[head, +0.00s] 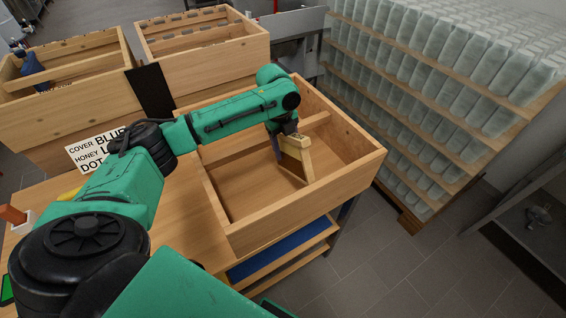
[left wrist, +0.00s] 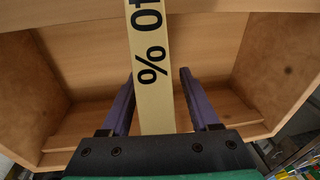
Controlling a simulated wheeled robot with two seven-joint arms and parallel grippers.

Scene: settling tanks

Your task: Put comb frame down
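The comb frame (head: 297,158) is a pale wooden frame inside the open wooden box (head: 240,190) on the right of the bench. It looks tilted, with its lower end close to the box floor; I cannot tell whether it touches. In the left wrist view its pale top bar (left wrist: 152,70), printed with a black "%", runs between my fingers. My left gripper (head: 285,145) is at the frame's upper end. Its two dark fingers (left wrist: 158,85) stand apart on either side of the bar, with a visible gap on the right side. My right gripper is not in view.
Two more wooden boxes stand behind, one at the back left (head: 65,75) and one at the back middle (head: 200,50). A sign (head: 95,148) is at the left. A rack of jars (head: 430,90) stands to the right. Most of the box floor is clear.

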